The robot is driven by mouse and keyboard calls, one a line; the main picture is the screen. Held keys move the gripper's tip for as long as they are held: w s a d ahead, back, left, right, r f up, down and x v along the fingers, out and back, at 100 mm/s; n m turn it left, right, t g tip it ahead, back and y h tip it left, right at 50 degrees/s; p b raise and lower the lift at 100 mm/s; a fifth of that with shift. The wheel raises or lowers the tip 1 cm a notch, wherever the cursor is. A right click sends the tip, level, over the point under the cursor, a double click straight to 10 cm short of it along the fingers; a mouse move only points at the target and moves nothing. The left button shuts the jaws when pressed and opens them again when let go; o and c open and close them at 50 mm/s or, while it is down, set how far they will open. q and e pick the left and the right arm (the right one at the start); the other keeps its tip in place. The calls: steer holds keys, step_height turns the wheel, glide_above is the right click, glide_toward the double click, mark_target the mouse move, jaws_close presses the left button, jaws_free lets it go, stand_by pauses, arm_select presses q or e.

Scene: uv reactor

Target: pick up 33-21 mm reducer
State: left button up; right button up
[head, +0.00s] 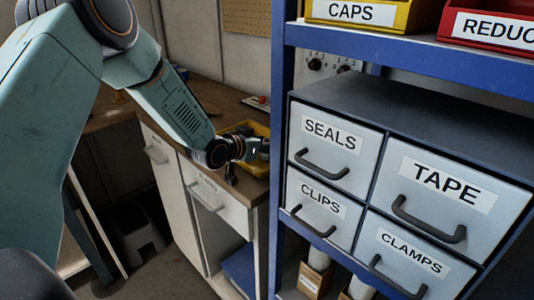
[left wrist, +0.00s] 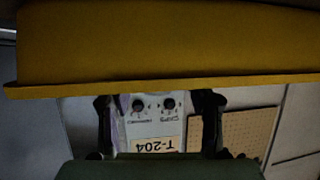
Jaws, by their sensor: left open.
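I cannot make out a 33-21 mm reducer in either view. A red bin (head: 486,28) with a label starting "REDUC" stands on the blue shelf at the top right of the head view, cut off by the picture edge. My left gripper (head: 240,149) is over the workbench by a yellow tray (head: 262,134), partly hiding it. In the left wrist view my left gripper (left wrist: 157,102) has its dark fingers wide apart, with nothing seen between them. A yellow wall or rim (left wrist: 160,50) fills the top of that view. My right gripper is not seen.
The blue shelf upright (head: 281,110) stands just right of my left gripper. Grey drawers labelled SEALS, TAPE, CLIPS and CLAMPS (head: 427,255) fill the rack. A yellow CAPS bin (head: 358,15) sits above. A white panel marked T-204 (left wrist: 150,125) is behind the fingers.

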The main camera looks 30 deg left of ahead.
arm_select(q)
steer(key=shift+w+d, duration=0.15)
steer(key=shift+d, duration=0.1)
steer(key=shift+c, duration=0.7)
steer(key=shift+a, duration=0.15)
steer(key=c, duration=0.9)
steer(key=shift+r, duration=0.1)
